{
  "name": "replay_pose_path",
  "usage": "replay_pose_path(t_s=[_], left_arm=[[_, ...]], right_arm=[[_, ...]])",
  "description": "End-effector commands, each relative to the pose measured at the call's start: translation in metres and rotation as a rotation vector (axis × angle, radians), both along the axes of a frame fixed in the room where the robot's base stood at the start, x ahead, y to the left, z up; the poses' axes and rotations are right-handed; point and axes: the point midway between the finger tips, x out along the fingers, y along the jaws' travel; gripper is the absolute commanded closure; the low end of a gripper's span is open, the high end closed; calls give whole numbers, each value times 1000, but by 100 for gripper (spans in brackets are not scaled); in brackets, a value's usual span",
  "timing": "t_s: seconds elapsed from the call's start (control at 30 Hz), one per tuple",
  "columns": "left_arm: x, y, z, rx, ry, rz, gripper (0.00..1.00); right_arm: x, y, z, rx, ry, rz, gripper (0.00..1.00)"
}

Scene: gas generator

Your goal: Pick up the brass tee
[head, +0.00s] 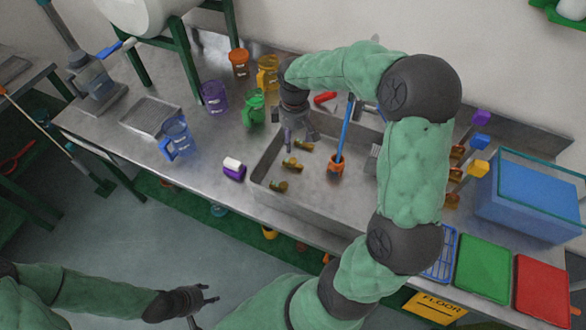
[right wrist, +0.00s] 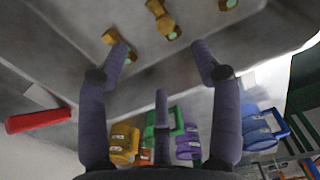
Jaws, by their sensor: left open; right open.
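Three small brass fittings lie apart in the metal sink basin (head: 320,200): a far one (head: 303,145), a middle one (head: 291,163) and a near one (head: 279,186). They are too small for me to tell which is the tee. My right gripper (head: 298,143) is open and empty at the basin's back left, close to the far fitting. In the right wrist view its spread fingers (right wrist: 162,48) show below the fittings, with one fitting (right wrist: 111,36) by the left fingertip and another (right wrist: 166,24) between the fingertips' lines. My left gripper (head: 207,295) is open and empty, away from the counter.
An orange cup-like tool with a blue handle (head: 345,130) stands in the basin. A purple-and-white container (head: 233,169) lies left of the basin. Coloured jugs, including a green one (head: 254,108), stand behind. A blue bin (head: 530,195) is right.

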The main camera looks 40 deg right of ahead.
Motion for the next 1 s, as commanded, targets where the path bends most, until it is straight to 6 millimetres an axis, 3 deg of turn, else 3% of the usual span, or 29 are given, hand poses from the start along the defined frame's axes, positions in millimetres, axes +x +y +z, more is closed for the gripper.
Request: replay_pose_path(t_s=[0.27, 0.53, 0.77, 1.0], left_arm=[[0, 0, -12, 0, 0, 0, 53], [0, 0, -25, 0, 0, 0, 53], [0, 0, -30, 0, 0, 0, 53], [0, 0, -48, 0, 0, 0, 53]], right_arm=[[0, 0, -20, 0, 1, 0, 35], [0, 0, -58, 0, 1, 0, 35], [0, 0, -72, 0, 0, 0, 35], [-1, 2, -105, 0, 1, -1, 35]])
